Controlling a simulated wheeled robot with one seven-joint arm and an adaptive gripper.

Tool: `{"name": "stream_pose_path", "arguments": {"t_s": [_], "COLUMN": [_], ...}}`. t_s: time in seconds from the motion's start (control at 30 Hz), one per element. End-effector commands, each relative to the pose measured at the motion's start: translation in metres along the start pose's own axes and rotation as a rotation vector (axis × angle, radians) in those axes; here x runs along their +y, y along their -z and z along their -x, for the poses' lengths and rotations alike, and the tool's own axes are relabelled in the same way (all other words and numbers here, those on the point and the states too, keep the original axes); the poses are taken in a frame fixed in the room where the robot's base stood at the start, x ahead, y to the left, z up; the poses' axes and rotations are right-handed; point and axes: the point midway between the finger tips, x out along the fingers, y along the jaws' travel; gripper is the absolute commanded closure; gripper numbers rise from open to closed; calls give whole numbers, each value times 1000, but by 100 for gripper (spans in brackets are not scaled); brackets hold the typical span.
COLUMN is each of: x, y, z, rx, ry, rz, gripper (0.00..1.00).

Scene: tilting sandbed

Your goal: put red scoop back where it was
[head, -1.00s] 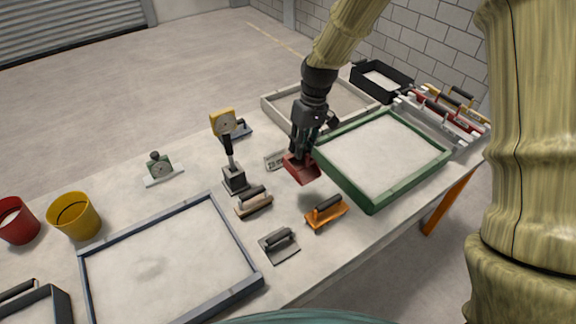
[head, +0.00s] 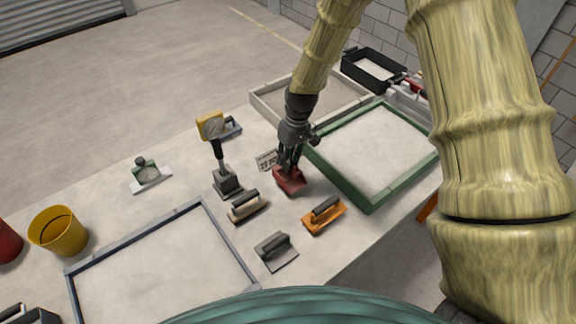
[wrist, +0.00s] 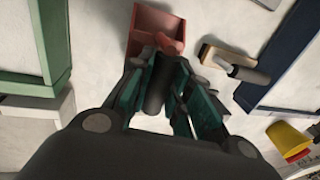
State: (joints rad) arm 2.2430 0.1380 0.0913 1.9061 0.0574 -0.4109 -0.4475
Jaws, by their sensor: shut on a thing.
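The red scoop (head: 290,179) is in my gripper (head: 289,163), just left of the green-framed sand tray. In the wrist view the scoop (wrist: 150,22) shows as a red open pan at the top, and my gripper (wrist: 165,75) is shut around its dark handle. The scoop is at or close to the table surface; I cannot tell whether it touches. The gripper hides part of the handle in the head view.
The green-framed tray (head: 318,171) stands close on the right. An orange-based float (head: 324,216), a wooden float (head: 247,206), a grey trowel (head: 275,252) and a dial gauge on a stand (head: 226,182) are near. A small printed card (head: 267,160) lies behind the scoop.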

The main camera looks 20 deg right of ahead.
Motion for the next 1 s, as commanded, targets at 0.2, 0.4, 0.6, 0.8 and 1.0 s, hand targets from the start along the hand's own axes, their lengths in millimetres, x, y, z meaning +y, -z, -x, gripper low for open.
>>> {"name": "stream_pose_path", "arguments": {"t_s": [0.2,0.4,0.6,0.8,1.0], "x": [4,7,7,8,8], "y": [0,0,0,0,0], "z": [-20,-35,-37,-39,-39], "rx": [-1,0,1,1,1], "ry": [1,0,0,0,0], "rz": [-1,-1,-1,-1,-1], "gripper": [100,100,100,100,58]}}
